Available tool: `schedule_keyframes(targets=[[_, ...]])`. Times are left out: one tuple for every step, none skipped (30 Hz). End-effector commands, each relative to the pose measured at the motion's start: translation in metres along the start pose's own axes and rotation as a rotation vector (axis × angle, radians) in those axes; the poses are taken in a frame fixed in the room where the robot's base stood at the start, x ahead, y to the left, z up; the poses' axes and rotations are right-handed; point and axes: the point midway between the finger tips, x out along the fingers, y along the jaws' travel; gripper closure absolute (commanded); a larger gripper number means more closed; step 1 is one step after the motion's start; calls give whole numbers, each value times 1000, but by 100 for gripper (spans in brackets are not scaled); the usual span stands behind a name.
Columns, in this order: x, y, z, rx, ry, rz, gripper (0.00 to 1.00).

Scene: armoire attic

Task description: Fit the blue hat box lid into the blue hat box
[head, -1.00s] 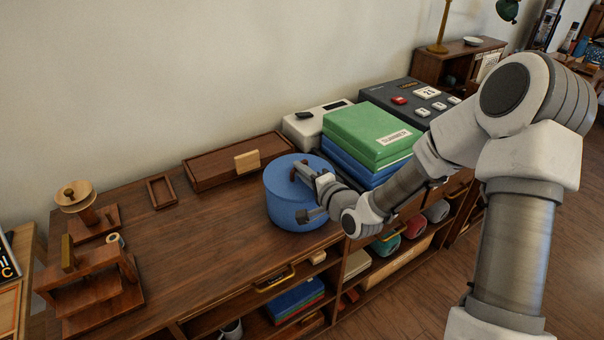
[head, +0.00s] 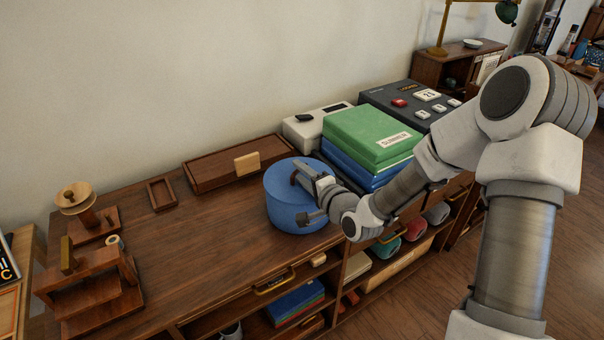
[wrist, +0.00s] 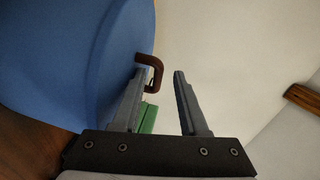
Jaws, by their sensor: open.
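The blue hat box (head: 284,213) stands upright on the wooden cabinet top. The blue hat box lid (head: 280,180) lies on its top, level as far as I can tell; I cannot make out the seam. A brown curved handle (head: 294,178) sticks up from the lid and also shows in the wrist view (wrist: 154,66). My gripper (head: 309,192) is open at the right side of the box. In the wrist view its fingertips (wrist: 160,74) are close to the handle, with one finger overlapping it. I cannot tell whether they touch.
Green and blue binders (head: 365,137) stand stacked just right of the box. A long wooden tray (head: 215,176) and a small frame (head: 161,194) lie behind to the left. A wooden stand (head: 95,290) is at far left. The cabinet top (head: 200,237) left of the box is clear.

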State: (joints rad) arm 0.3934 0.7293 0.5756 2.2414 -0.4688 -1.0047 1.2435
Motion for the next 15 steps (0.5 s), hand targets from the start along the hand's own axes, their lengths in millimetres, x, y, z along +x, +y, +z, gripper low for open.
schedule_keyframes(targets=[[-2,-7,-1,-1,0,0,56],[-8,-4,-1,0,1,2,56],[-15,-4,-2,0,3,3,56],[-21,-4,-2,0,3,3,56],[-28,-4,-2,0,3,2,56],[-37,-4,-2,0,3,2,56],[-44,-4,-2,0,3,3,56],[-51,-4,-2,0,4,2,56],[-60,-4,-2,0,3,2,56],[-67,-4,-1,1,3,2,56],[-74,-4,-2,1,4,2,56],[-82,-4,-2,0,3,2,56],[-88,-4,-2,0,3,1,56],[-93,-5,-1,0,3,0,56],[-99,-6,-1,2,2,2,56]])
